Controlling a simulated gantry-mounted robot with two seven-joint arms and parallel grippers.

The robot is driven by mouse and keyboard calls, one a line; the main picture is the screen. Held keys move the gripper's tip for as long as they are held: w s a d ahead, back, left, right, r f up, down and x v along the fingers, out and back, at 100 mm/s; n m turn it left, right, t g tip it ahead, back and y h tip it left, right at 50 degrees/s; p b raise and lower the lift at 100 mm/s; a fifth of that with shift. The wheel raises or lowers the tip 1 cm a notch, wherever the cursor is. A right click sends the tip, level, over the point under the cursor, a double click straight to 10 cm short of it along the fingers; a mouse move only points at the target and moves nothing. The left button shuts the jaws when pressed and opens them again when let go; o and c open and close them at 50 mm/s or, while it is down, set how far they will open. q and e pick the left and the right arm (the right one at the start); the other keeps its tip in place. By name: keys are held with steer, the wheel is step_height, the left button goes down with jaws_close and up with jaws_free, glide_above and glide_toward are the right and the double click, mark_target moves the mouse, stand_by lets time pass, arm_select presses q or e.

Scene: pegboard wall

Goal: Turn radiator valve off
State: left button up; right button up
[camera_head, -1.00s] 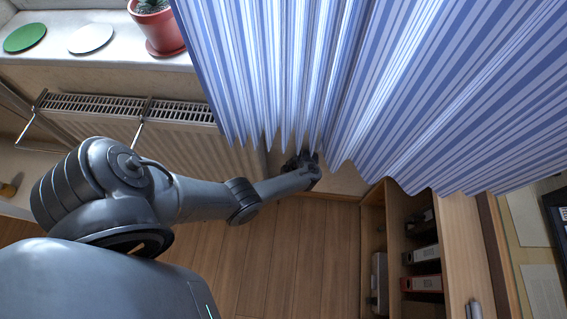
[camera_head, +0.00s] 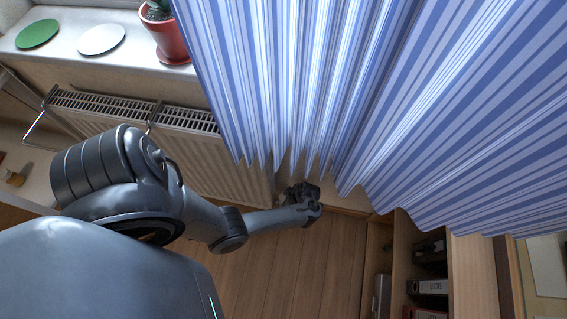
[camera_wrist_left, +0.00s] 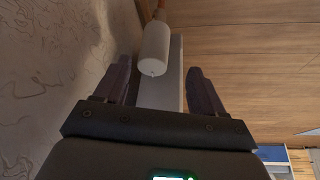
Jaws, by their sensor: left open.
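The radiator valve (camera_wrist_left: 154,48) is a white cylinder on a copper-coloured pipe, in the upper middle of the left wrist view. My left gripper (camera_wrist_left: 158,68) is open, with one dark finger on each side of the valve's near end and a gap on both sides. In the head view my left gripper (camera_head: 304,194) is low beside the radiator (camera_head: 190,150), just under the curtain's lower edge. The valve cannot be made out in the head view. My right gripper is not in view.
A blue striped curtain (camera_head: 400,90) hangs over the wall right of the radiator. A potted cactus (camera_head: 170,38) and two discs stand on the windowsill. A wooden shelf with binders (camera_head: 428,286) is at the lower right. The wooden floor (camera_head: 270,265) is clear.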

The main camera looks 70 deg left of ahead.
mark_target(284, 198)
arm_select(q)
steer(key=b+x, duration=0.1)
steer(key=x, duration=0.1)
steer(key=b+x, duration=0.1)
steer(key=a+b+x, duration=0.1)
steer(key=x, duration=0.1)
steer(key=shift+w+a+f, duration=0.1)
steer(key=shift+w+f, duration=0.1)
steer(key=shift+s+a+f, duration=0.1)
steer(key=shift+f, duration=0.2)
steer(key=shift+s+f+b, duration=0.25)
steer(key=shift+f+b, duration=0.1)
steer(key=shift+b, duration=0.1)
steer(key=shift+w+r, duration=0.1)
steer(key=shift+w, duration=0.05)
steer(key=shift+c, duration=0.5)
steer(key=c, duration=0.9)
